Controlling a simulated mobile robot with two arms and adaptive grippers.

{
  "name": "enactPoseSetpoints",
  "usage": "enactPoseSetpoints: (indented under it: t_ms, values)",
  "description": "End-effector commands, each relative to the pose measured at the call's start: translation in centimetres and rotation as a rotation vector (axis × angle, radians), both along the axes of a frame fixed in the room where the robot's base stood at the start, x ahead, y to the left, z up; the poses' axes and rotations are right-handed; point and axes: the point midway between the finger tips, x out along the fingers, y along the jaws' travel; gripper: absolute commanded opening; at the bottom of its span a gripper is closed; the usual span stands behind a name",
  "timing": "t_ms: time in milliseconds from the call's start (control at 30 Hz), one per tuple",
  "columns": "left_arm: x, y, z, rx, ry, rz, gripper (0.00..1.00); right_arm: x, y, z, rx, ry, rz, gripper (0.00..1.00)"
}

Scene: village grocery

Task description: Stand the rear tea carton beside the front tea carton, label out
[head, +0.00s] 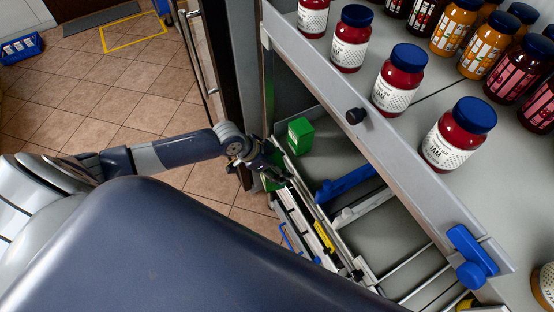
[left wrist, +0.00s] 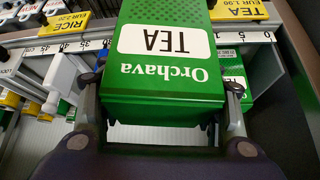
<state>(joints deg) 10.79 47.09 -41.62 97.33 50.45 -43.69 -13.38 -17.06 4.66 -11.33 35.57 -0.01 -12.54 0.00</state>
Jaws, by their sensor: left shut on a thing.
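My left gripper (head: 272,165) is shut on a green tea carton (left wrist: 165,95), at the front edge of the lower shelf. In the left wrist view this carton fills the middle between the two fingers, its white TEA label facing the camera and upside down in the picture. In the head view the held carton (head: 270,184) is mostly hidden behind the gripper. Another green tea carton (head: 300,136) stands on the lower shelf just beyond the gripper. A green carton also shows at the right in the left wrist view (left wrist: 233,66), partly hidden. My right gripper is not in view.
The lower shelf has a numbered edge strip (left wrist: 262,37) with yellow TEA (left wrist: 240,10) and RICE (left wrist: 64,23) tags. Blue and grey dividers (head: 345,184) stand right of the cartons. The upper shelf (head: 390,150) with jam jars (head: 460,134) overhangs.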

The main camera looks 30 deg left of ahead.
Motion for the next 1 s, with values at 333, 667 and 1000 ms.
enactPoseSetpoints:
  t_ms: [333, 667, 1000]
  values:
    - [4.2, -2.8, -0.1, -0.003, -0.003, 0.000, 0.34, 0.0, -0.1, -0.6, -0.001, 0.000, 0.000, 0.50]
    - [8.1, -5.4, -0.2, 0.000, -0.004, -0.002, 0.34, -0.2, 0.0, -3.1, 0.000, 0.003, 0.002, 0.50]
    - [12.1, -8.0, -0.3, -0.002, -0.005, 0.000, 0.34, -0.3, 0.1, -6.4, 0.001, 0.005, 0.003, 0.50]
